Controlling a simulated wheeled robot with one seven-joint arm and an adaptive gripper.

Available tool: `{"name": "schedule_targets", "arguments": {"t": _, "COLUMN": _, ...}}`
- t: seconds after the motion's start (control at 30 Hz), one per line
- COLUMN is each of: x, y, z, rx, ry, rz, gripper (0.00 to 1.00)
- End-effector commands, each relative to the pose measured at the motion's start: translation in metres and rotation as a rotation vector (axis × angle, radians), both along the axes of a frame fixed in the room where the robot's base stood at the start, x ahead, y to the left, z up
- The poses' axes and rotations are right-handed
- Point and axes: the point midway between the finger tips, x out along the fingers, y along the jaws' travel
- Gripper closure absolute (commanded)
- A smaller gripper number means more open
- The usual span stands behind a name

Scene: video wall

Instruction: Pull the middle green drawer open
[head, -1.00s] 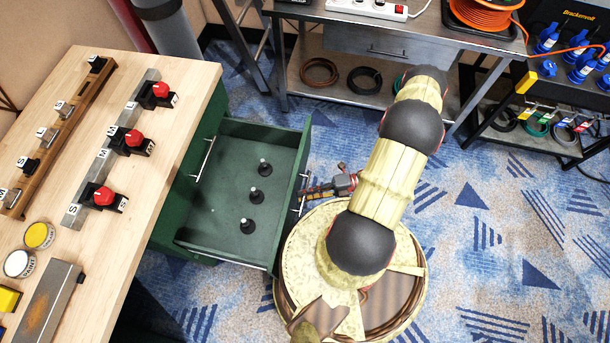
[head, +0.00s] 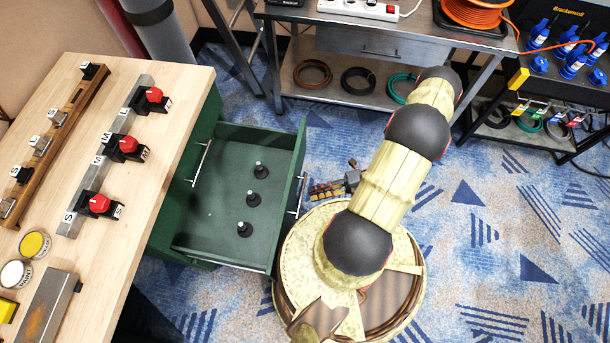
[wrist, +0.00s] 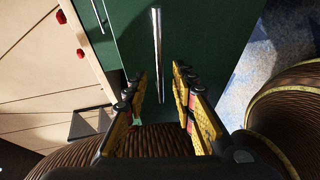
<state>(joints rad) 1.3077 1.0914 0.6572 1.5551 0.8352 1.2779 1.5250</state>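The green drawer (head: 222,215) stands pulled far out of the green cabinet under the wooden worktop. Inside it stand several small black pegs (head: 254,199) with light tips. Its silver bar handle (head: 301,195) is on the front panel, facing right. In the wrist view the handle (wrist: 157,40) runs lengthwise ahead of the fingers, against the green front (wrist: 210,30).
A higher drawer with its own handle (head: 203,162) is shut under the worktop (head: 150,85). Red buttons (head: 128,145) sit on the worktop. A metal bench (head: 385,45) with cable coils stands behind. Blue carpet (head: 500,210) to the right is free.

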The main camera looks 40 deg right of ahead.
Motion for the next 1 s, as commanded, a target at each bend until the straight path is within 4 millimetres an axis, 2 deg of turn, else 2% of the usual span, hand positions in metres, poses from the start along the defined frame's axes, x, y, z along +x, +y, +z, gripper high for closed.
{"name": "schedule_targets", "arguments": {"t": 0.1, "x": -0.012, "y": -0.022, "z": 0.004, "rx": -0.003, "ry": -0.001, "rz": -0.002, "gripper": 0.74}}
{"name": "schedule_targets", "arguments": {"t": 0.33, "x": -0.028, "y": -0.047, "z": 0.009, "rx": -0.002, "ry": 0.000, "rz": -0.001, "gripper": 0.74}}
{"name": "schedule_targets", "arguments": {"t": 0.5, "x": -0.032, "y": -0.052, "z": 0.011, "rx": 0.000, "ry": 0.001, "rz": 0.000, "gripper": 0.74}}
{"name": "schedule_targets", "arguments": {"t": 1.0, "x": -0.032, "y": -0.052, "z": 0.011, "rx": 0.000, "ry": 0.000, "rz": 0.001, "gripper": 0.74}}
